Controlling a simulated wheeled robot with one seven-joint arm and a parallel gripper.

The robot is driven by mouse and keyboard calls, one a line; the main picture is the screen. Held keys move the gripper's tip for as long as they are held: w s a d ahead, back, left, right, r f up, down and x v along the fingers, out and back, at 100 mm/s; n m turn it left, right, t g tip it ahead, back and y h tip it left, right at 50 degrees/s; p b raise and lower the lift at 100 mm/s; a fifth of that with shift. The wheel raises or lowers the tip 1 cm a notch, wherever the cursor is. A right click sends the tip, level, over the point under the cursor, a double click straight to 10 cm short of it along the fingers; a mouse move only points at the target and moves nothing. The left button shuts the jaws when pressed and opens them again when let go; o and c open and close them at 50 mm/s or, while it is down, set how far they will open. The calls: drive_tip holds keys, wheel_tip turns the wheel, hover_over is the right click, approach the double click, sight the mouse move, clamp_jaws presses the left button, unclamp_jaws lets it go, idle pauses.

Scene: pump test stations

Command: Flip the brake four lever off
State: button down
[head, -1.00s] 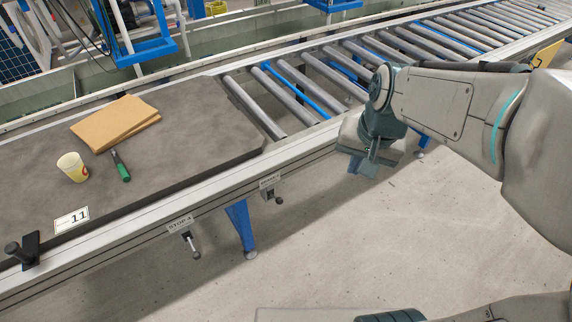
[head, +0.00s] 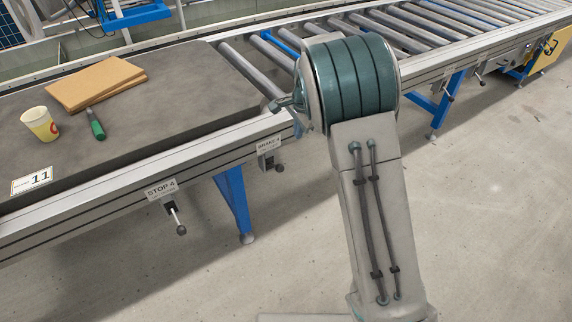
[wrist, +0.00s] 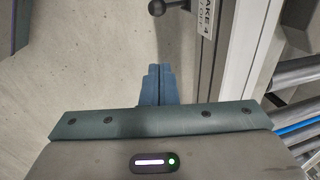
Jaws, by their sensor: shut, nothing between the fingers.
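The brake four lever (head: 279,165) hangs below its BRAKE 4 label (head: 269,144) on the conveyor's front rail, a short stem with a dark knob. In the wrist view the lever's knob (wrist: 157,8) shows at the top edge, beside the label (wrist: 207,18). My gripper (wrist: 158,70) is shut and empty, apart from the lever, with its fingertips below the knob in that picture. In the head view the fingers are mostly hidden behind my wrist, near the rail just right of the lever.
A STOP 4 lever (head: 177,220) hangs further left on the same rail. A blue conveyor leg (head: 233,199) stands below. A cup (head: 39,124), a green-handled tool (head: 95,124) and brown cardboard (head: 96,82) lie on the dark plate. Rollers (head: 430,35) run right. Floor in front is clear.

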drive_tip(key=b, duration=0.4)
approach(276, 167)
drive_tip(key=w+d+f, duration=0.3)
drive_tip(key=d, duration=0.2)
drive_tip(key=a+f, duration=0.1)
drive_tip(key=f, duration=0.1)
drive_tip(key=a+f+b, duration=0.1)
drive_tip(key=shift+s+a+f, duration=0.15)
drive_tip(key=shift+s+a, duration=0.15)
drive_tip(key=shift+a, duration=0.05)
drive_tip(key=shift+f, duration=0.15)
